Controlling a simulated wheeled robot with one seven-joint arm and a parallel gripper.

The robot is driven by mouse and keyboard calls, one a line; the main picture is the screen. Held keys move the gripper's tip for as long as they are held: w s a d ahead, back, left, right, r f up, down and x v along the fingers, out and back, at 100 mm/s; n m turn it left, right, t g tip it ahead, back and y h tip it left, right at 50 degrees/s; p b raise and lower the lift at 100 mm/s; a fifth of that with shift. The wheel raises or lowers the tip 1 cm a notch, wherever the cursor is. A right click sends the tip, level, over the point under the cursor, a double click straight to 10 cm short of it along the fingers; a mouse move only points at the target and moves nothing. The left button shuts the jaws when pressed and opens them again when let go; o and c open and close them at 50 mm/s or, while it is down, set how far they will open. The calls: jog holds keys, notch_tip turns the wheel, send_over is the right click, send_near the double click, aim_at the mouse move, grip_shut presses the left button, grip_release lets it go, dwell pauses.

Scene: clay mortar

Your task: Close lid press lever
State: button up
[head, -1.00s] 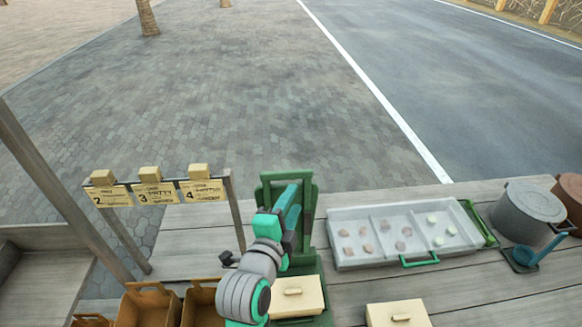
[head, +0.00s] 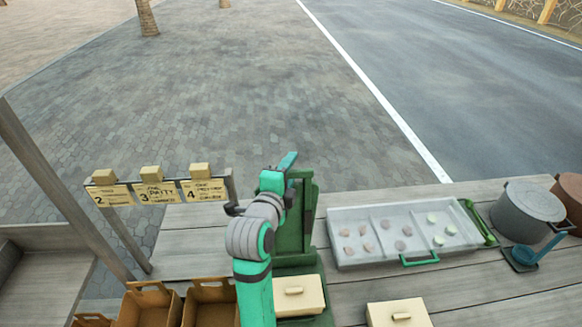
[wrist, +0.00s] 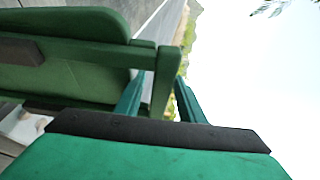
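The green press (head: 304,262) stands on the wooden counter, left of the metal tray. Its tall green lid (head: 307,205) stands upright at the back, partly hidden by my arm. In the wrist view, green lid panels (wrist: 70,72) fill the left side, with a narrow green upright bar (wrist: 165,78) at their end. My gripper (head: 286,163) is at the lid's upper left. In the wrist view my gripper (wrist: 160,84) has its fingers apart, one on each side of the bar. I cannot tell whether they touch it.
A cream block with a handle (head: 297,294) lies at the press's front, and another (head: 398,314) lies to the right. The divided metal tray (head: 345,219) holds several small pieces. A grey pot (head: 528,214) stands far right. Brown boxes (head: 148,305) stand left, below number signs (head: 157,193).

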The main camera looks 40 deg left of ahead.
jog(key=shift+w+a+f, duration=0.1)
jog(key=shift+w+a, duration=0.15)
jog(key=shift+w, duration=0.3)
grip_shut()
